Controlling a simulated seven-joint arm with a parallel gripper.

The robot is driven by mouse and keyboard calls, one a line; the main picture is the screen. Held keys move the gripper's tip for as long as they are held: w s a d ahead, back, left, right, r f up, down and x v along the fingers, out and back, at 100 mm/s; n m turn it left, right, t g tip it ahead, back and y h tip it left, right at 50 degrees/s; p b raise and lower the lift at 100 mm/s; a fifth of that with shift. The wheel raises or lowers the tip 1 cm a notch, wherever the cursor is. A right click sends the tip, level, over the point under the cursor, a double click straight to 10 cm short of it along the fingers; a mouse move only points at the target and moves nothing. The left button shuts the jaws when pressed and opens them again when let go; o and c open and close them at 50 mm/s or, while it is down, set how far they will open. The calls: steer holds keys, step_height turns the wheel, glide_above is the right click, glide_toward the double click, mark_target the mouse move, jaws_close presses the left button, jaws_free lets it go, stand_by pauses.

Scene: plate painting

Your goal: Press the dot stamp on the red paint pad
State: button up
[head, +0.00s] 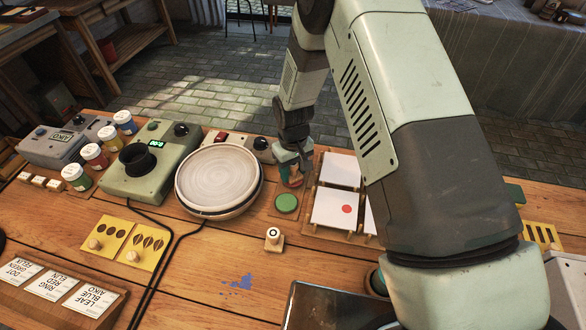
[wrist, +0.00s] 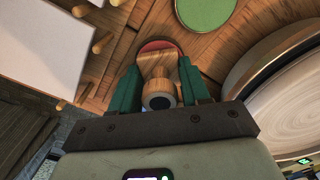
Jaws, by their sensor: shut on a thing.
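My gripper (head: 291,178) is low over the table, just right of the turntable in the head view. In the wrist view its green fingers are shut on the wooden dot stamp (wrist: 159,88), whose handle end carries a black dot. The red paint pad (wrist: 158,45) shows as a red rim just beyond the stamp's base, directly under it. Whether the stamp touches the pad or hovers slightly above, I cannot tell. In the head view the gripper largely hides stamp and pad.
A green pad (head: 286,203) lies close by, in front of my gripper. The round turntable plate (head: 218,178) stands left. White tiles on a wooden rack, one with a red dot (head: 346,209), are right. Another stamp (head: 273,237) stands in front. Paint jars (head: 95,155) are far left.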

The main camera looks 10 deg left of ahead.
steer(key=shift+r, duration=3.5)
